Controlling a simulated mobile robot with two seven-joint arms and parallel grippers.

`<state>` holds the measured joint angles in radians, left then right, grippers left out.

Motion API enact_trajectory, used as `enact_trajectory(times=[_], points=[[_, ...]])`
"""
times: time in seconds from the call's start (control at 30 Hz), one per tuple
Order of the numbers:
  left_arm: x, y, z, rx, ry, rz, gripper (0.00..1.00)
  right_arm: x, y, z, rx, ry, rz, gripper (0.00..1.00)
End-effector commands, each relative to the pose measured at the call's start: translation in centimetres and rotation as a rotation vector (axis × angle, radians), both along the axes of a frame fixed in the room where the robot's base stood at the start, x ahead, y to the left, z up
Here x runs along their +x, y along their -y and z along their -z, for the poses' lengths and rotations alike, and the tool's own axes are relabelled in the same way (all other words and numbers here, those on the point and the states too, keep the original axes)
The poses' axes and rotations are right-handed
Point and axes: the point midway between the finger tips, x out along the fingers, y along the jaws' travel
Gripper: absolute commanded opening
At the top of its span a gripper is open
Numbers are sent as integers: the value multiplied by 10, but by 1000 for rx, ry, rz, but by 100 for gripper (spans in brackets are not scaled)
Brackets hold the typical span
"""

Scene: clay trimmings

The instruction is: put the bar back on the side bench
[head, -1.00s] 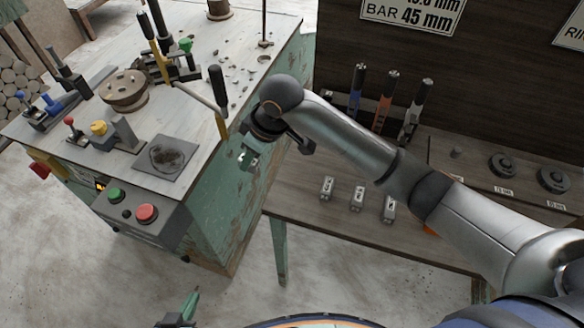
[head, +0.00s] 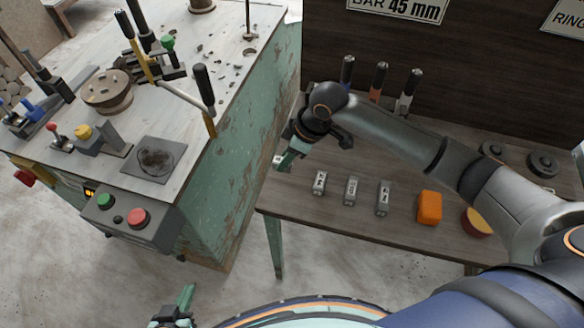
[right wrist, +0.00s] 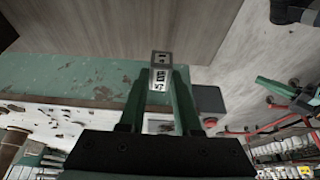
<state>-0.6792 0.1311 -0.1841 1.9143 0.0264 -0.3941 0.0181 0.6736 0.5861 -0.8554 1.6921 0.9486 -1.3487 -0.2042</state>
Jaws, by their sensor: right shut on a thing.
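A small grey metal block with dark marks (right wrist: 160,68), which I take to be the bar, is held between the green fingers of my right gripper (right wrist: 160,84). In the head view its pale end (head: 277,161) shows at the fingertips of my right gripper (head: 288,158), over the left end of the wooden side bench (head: 290,196). Whether it touches the bench I cannot tell. Three similar marked blocks stand in a row on the bench: left (head: 319,183), middle (head: 351,190), right (head: 384,198). My left gripper (head: 184,298) is low at the bottom edge; its opening is unclear.
A green machine bench (head: 235,150) with levers stands left of the side bench. A control box (head: 125,219) is on its front. An orange block (head: 429,207) and a red-yellow round thing (head: 476,222) sit farther right. Three tall handled tools (head: 376,80) stand behind.

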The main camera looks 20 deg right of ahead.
Motion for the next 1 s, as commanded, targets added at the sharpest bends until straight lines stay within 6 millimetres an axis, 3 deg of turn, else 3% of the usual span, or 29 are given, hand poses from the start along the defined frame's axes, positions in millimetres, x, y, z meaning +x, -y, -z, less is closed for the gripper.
enact_trajectory(times=[0.17, 0.4, 0.8, 0.83, 1.0], points=[[0, 0, 0, 0, -1, 0, 0, -3, 8, 11, 2, 1, 1, 0], [0, 0, 0, 0, -1, 0, 0, -6, 13, 42, 2, 1, 0, 0], [0, 0, 0, 1, -1, 1, 0, -5, 13, 49, 1, 3, 1, 0], [0, 0, 0, 1, -1, 1, 0, -6, 14, 50, 0, 1, 0, 33], [0, 0, 0, 1, -1, 1, 0, -6, 14, 50, 0, 1, 0, 52]])
